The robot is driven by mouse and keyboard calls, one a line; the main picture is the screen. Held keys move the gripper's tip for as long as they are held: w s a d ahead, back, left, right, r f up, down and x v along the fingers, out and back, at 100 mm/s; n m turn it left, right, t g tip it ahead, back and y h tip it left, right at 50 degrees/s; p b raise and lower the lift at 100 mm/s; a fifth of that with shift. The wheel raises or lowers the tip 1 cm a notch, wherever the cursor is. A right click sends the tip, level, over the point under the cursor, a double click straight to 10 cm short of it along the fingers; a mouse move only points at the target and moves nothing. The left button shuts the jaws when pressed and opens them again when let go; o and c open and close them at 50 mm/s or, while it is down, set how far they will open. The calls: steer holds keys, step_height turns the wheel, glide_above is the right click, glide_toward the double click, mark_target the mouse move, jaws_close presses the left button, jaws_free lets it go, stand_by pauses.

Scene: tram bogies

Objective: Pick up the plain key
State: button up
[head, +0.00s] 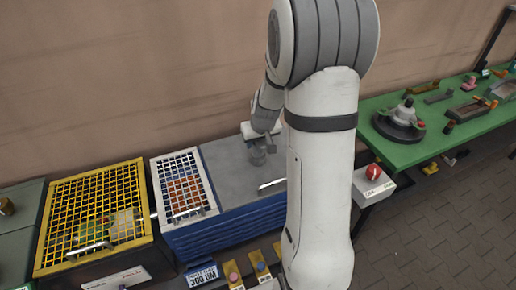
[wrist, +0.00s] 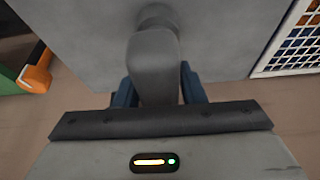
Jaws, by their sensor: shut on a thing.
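The plain key (wrist: 155,62) is a grey piece with a blocky grip and a rounded end, with no markings visible. It shows between the blue fingers of my gripper (wrist: 158,88) in the wrist view. My gripper is shut on its grip. In the head view my gripper (head: 262,138) is over the grey top of the blue cabinet, with the grey key (head: 257,155) just under it. I cannot tell whether the key's lower end touches the top. My arm hides the cabinet's right part.
The blue cabinet (head: 218,238) has a grey top with a pale handle (head: 271,184). Left of it are a white mesh cover (head: 187,217) and a yellow mesh cage (head: 60,215). A green bench (head: 400,152) with several parts and a red-button box (head: 373,184) are at right.

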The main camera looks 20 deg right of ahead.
jaws_close()
